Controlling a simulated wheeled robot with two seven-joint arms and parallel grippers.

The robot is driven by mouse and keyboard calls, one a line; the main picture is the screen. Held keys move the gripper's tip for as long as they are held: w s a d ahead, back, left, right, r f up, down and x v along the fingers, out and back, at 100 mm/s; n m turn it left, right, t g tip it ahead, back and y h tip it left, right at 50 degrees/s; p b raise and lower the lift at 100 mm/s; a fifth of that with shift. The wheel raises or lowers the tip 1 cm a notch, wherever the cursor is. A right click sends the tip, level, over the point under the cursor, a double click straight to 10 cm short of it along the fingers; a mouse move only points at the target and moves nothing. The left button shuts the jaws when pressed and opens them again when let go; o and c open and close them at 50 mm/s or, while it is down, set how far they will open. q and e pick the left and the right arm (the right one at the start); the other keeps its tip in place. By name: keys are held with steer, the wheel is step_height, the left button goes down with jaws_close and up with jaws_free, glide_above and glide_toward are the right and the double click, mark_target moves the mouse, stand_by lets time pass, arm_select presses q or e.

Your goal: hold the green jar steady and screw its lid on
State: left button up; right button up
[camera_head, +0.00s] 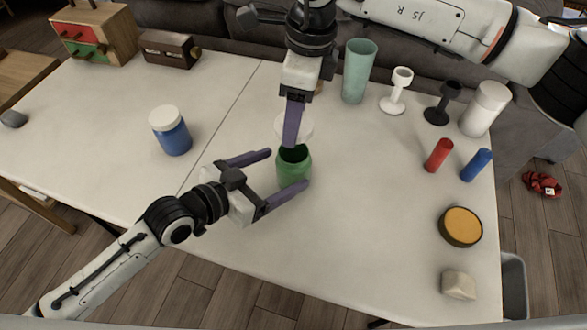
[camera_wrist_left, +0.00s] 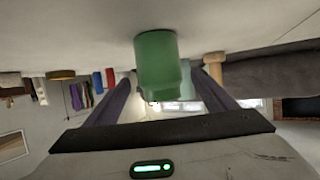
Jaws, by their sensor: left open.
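The green jar (camera_head: 294,172) stands open and upright near the front middle of the table. My left gripper (camera_head: 288,168) is open, with one finger on each side of the jar. The left wrist view, upside down, shows the jar (camera_wrist_left: 157,65) between the two fingers (camera_wrist_left: 160,98). The white lid (camera_head: 306,127) is just above and behind the jar's mouth, partly hidden by a purple finger of my right gripper (camera_head: 292,135). That gripper comes down from above; its other finger is hidden, so I cannot tell whether it grips the lid.
A blue jar (camera_head: 174,139) with a white lid stands left. A teal cup (camera_head: 359,70), white goblet (camera_head: 397,92) and black goblet (camera_head: 440,104) stand behind to the right. Red (camera_head: 438,155) and blue cylinders (camera_head: 476,165) and a yellow disc (camera_head: 461,226) are right. The front middle is clear.

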arm_select(q)
steer(key=shift+x, duration=2.15)
steer(key=c, duration=1.6)
arm_select(e)
steer(key=shift+f, duration=2.5)
steer(key=shift+f, duration=0.9)
steer(key=shift+f, duration=0.55)
